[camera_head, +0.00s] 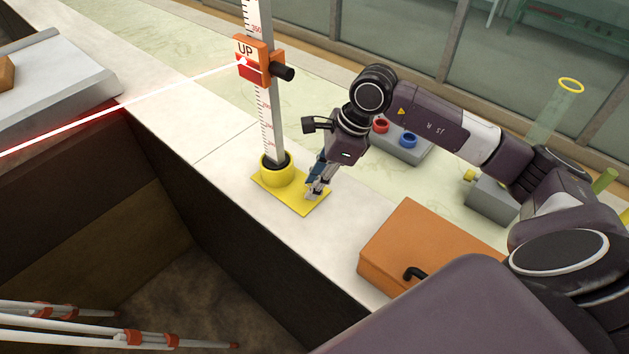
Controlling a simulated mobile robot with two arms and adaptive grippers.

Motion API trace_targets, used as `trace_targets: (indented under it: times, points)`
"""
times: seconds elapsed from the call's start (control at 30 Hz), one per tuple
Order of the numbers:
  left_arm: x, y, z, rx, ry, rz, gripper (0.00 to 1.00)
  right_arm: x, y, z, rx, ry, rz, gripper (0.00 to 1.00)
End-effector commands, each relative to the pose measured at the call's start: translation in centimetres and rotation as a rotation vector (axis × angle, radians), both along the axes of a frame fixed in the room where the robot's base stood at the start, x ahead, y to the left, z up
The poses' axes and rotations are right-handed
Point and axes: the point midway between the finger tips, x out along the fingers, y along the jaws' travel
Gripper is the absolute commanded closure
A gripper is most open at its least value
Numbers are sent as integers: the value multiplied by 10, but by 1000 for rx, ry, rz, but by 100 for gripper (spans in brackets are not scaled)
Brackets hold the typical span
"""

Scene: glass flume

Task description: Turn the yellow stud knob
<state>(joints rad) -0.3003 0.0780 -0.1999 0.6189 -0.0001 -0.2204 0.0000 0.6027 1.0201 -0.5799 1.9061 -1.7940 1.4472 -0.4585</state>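A small yellow knob (470,175) sticks out from the left side of a grey box (494,199), behind my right arm. A yellow plate (302,203) with a yellow round collar (276,171) lies on the pale ledge, and a graduated staff stands in the collar. My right gripper (313,194) points down over the right part of this plate, beside the collar. Its fingertips are close to the plate; I cannot tell whether they touch it, whether they are open, or whether a small knob is hidden between them. My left gripper is out of view.
An orange "UP" block (252,61) with a black side knob is on the staff, crossed by a red-white beam. An orange case (407,236) stands right of the plate. A grey box with red (380,125) and blue knobs is behind. A deep channel opens in front.

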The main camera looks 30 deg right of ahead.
Motion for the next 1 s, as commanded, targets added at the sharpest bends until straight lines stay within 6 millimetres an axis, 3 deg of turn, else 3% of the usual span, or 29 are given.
trace_targets:
  times: [0.17,0.57,1.0]
  points:
    - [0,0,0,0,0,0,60,0,0,0,0,-1,0,100]
    - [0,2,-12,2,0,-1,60,-1,0,-2,-1,-2,-78,100]
    - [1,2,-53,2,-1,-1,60,-3,3,-3,0,-8,-438,100]
